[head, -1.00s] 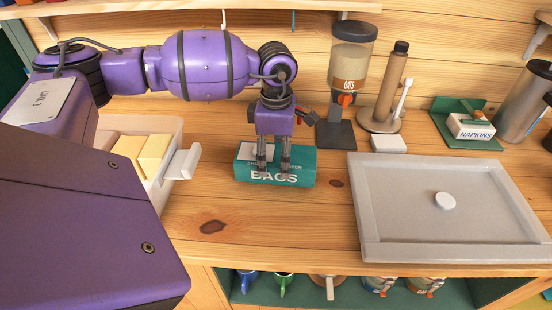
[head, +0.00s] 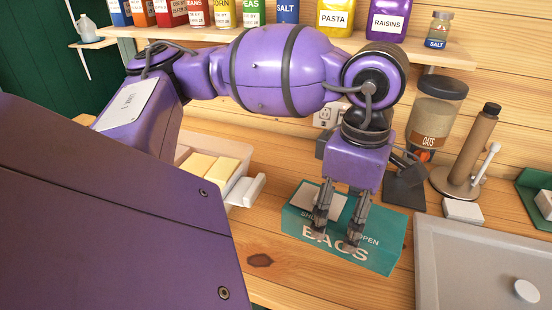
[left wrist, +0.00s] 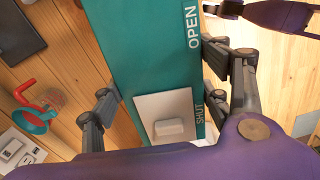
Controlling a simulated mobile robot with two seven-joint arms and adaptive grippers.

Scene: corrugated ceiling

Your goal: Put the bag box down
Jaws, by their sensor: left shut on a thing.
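The bag box (head: 380,256) is a teal carton with "BAGS" on its front and a white panel on top. It is at the wooden counter, left of the grey tray; the head view does not settle whether its base touches the wood. My left gripper (head: 336,243) comes down from above and is shut on the box. In the left wrist view the teal box (left wrist: 145,45) lies between the dark fingers, with "OPEN" and "SHUT" along one edge and a white tab on its panel.
The grey tray (head: 440,275) lies to the right. A white container (head: 240,162) with yellow blocks stands to the left. Bare counter (head: 275,240) shows in front and left of the box.

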